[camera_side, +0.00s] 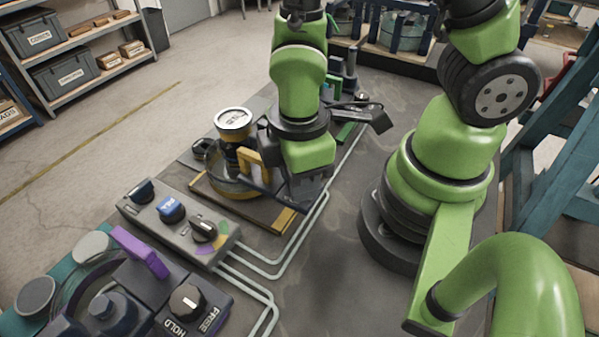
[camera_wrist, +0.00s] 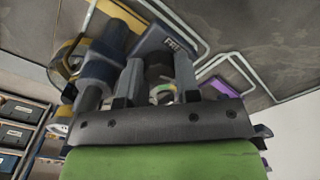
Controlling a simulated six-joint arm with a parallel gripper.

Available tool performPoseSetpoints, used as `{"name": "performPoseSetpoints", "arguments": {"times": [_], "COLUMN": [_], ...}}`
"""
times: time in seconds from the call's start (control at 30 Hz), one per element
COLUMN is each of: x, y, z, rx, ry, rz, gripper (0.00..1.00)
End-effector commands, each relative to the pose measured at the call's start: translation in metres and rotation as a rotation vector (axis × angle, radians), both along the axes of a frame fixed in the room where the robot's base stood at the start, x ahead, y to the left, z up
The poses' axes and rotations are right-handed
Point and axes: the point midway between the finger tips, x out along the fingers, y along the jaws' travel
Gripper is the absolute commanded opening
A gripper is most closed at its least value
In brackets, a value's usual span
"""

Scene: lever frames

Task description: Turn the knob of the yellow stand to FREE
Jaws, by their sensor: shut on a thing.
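The yellow stand (camera_side: 285,220) lies in the middle of the bench in the side view, with a yellow upright part (camera_side: 258,160) and a round weight-like piece (camera_side: 234,122) with a pale top on it. My gripper (camera_side: 303,188) is pointed down at the stand's right end and hides the knob there. In the wrist view my gripper (camera_wrist: 160,80) has one finger on each side of the dark knob (camera_wrist: 159,66) and is shut on it. A FREE label (camera_wrist: 174,44) shows beside the knob. The knob's pointer and the HOLD label are hidden.
A grey control box (camera_side: 178,222) with several knobs stands in front of the yellow stand. A purple-lever stand (camera_side: 140,252) with its own HOLD/FREE knob (camera_side: 187,300) is nearer the camera. Pale pipes (camera_side: 310,225) run along the bench. Bare bench (camera_side: 335,255) lies right of them.

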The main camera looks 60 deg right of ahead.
Motion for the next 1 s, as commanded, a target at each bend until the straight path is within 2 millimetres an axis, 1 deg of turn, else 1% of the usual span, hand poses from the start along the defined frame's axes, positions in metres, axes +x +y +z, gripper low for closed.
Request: {"name": "performPoseSetpoints", "arguments": {"times": [0.1, 0.23, 0.53, 0.57, 0.6, 0.87, 1.0], "x": [0.0005, 0.0007, 0.001, 0.001, 0.001, 0.0007, 0.0014], "y": [-0.0003, -0.0004, -0.0006, -0.0006, -0.0005, -0.0003, 0.0001], "z": [0.0003, 0.0004, 0.0005, 0.0005, 0.0005, 0.0008, 0.0076], "rx": [0.0, 0.001, 0.001, 0.002, 0.001, 0.001, 0.002], "ry": [-0.001, -0.002, -0.002, -0.003, -0.003, -0.002, -0.005], "rz": [0.109, 0.189, 0.199, 0.199, 0.199, 0.2, 0.201], "gripper": [0.07, 0.07, 0.07, 0.37, 0.41, 0.41, 0.41]}}
